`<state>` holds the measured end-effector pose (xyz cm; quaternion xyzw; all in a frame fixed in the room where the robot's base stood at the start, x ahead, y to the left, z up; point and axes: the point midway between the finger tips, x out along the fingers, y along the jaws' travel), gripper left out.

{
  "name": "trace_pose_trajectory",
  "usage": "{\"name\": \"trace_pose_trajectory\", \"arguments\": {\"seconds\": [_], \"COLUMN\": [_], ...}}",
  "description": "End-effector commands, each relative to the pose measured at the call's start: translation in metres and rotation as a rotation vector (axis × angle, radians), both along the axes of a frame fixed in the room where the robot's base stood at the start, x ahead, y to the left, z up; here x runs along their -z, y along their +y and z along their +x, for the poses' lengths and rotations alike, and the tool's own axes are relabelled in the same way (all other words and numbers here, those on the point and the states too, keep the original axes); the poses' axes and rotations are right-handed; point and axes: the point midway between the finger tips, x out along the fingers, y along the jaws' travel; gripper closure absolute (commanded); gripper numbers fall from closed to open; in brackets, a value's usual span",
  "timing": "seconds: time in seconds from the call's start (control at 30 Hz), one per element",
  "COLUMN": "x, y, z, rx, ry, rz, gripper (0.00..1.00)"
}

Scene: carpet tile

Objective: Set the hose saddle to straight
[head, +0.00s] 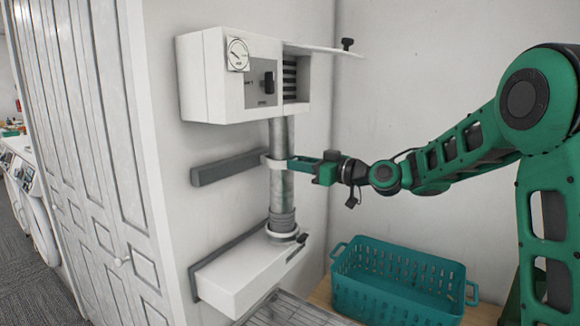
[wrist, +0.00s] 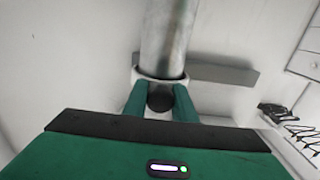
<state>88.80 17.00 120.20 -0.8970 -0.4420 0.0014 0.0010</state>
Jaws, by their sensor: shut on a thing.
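The hose saddle (head: 266,158) is a white collar around the upright grey metal hose (head: 281,190), in front of the upper grey wall rail. In the wrist view the saddle (wrist: 148,76) shows as a white band at the hose's lower visible end. My gripper (head: 291,162) reaches it from the right. In the wrist view the green fingers of my gripper (wrist: 160,100) are on either side of a dark round knob (wrist: 160,96) on the saddle's front. They are shut on it and hide part of the saddle.
A white unit with a gauge (head: 225,75) is above, its flap (head: 320,48) sticking out right. A white box (head: 245,272) is below, at the hose's foot. A teal basket (head: 395,285) stands lower right. Bare wall lies behind my arm.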

Motion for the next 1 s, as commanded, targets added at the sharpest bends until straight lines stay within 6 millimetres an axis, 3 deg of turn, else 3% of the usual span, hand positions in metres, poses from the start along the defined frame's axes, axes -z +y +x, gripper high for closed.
{"name": "trace_pose_trajectory", "arguments": {"seconds": [0.03,0.1,0.5,1.0], "x": [-0.002,-0.002,-0.001,0.0], "y": [-0.005,-0.005,-0.009,-0.075], "z": [0.004,0.004,-0.002,-0.052], "rx": [0.013,0.014,0.01,0.014], "ry": [-0.007,-0.008,-0.004,-0.004], "rz": [-0.001,-0.001,-0.002,-0.001], "gripper": [0.74,0.59,0.59,0.59]}}
